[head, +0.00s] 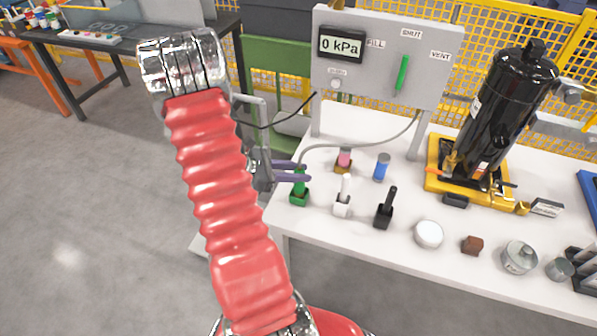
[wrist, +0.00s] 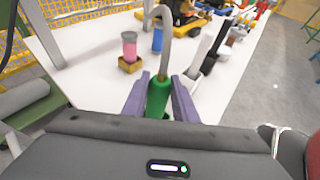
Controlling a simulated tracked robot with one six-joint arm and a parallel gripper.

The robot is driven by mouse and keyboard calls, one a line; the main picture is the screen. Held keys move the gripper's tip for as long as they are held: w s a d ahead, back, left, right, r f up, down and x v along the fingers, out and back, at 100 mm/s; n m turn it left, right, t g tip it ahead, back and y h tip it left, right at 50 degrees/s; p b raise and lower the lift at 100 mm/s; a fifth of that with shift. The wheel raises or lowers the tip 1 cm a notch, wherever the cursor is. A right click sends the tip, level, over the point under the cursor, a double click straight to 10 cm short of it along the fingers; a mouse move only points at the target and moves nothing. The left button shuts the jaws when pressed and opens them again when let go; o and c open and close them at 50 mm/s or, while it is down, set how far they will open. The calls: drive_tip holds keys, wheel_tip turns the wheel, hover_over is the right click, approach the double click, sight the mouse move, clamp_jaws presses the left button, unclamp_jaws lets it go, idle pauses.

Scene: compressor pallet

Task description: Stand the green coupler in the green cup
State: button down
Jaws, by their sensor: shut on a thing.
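The green coupler (head: 299,186) is upright, with a grey hose running from its top. The green cup (head: 299,199) is directly below it at the left end of the white table; the two greens run together, so I cannot tell how deep the coupler sits in it. My gripper (head: 303,174) reaches in from the left with its purple fingers shut on the coupler. In the wrist view the coupler (wrist: 157,98) is between both fingers, and the cup cannot be told apart from it there.
Close by stand a pink cylinder in a yellow-brown cup (head: 343,167), a blue cylinder (head: 381,167), a white piece in a white cup (head: 342,208) and a black one (head: 383,220). The gauge panel (head: 385,60) rises behind, with a black pump (head: 505,105) at right.

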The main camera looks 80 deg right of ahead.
drive_tip(key=shift+f, duration=0.35)
drive_tip(key=c, duration=1.3)
unclamp_jaws()
drive_tip(key=shift+c, duration=0.2)
drive_tip(key=shift+w, duration=0.1)
drive_tip(key=v, duration=1.3)
drive_tip(key=shift+w+a, duration=0.25)
drive_tip(key=shift+a, duration=0.05)
